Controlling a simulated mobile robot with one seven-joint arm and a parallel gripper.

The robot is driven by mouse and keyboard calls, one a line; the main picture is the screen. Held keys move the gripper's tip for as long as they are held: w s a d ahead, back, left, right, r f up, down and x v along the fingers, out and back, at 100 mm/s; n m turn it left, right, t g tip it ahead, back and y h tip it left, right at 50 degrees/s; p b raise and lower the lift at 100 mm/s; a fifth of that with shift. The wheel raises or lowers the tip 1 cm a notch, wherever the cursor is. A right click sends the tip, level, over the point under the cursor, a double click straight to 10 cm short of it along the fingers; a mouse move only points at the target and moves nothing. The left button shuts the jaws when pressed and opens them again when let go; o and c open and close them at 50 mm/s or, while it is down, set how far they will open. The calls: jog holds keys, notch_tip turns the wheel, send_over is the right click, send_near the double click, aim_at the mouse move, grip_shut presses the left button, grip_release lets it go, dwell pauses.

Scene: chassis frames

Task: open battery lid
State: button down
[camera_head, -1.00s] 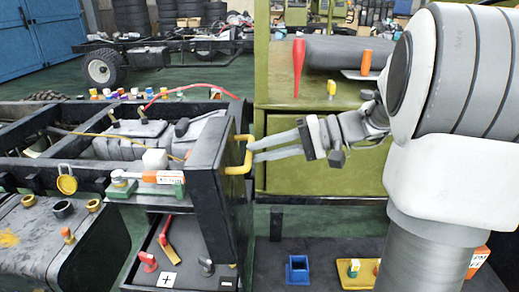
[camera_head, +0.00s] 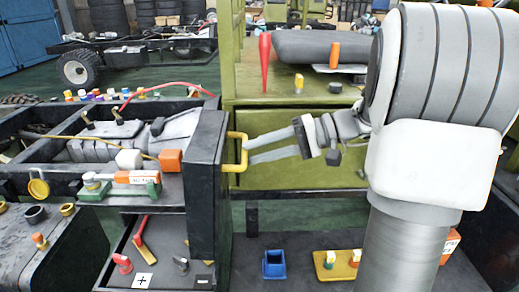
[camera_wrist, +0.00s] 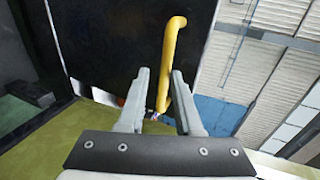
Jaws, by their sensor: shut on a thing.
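The battery lid (camera_head: 207,185) is a tall dark panel standing upright at the right end of the chassis frame. Its yellow bar handle (camera_head: 243,140) sticks out to the right, facing my gripper (camera_head: 249,152). My gripper is shut on the handle; in the wrist view the yellow handle (camera_wrist: 172,65) runs between the two grey fingers, with the dark lid (camera_wrist: 105,45) behind it. Left of the lid, the battery compartment (camera_head: 160,262) shows its floor with plus and minus labels, a red-capped terminal (camera_head: 122,263) and a grey terminal (camera_head: 181,264).
A red-handled tool (camera_head: 139,232) lies in the compartment.

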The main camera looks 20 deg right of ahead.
jog(key=shift+s+a+f, duration=0.1)
jog(key=shift+s+f, duration=0.05)
jog(key=shift+f, duration=0.75)
jog(key=c, duration=0.8)
grip_release()
jog(key=shift+c, duration=0.2)
jog(key=shift+r, duration=0.2)
jog(key=p+v, duration=0.4)
jog(key=v, duration=1.3)
jog(key=shift+w+d+r, duration=0.2)
jog(key=shift+w+r, duration=0.05)
jog(key=shift+r, duration=0.05)
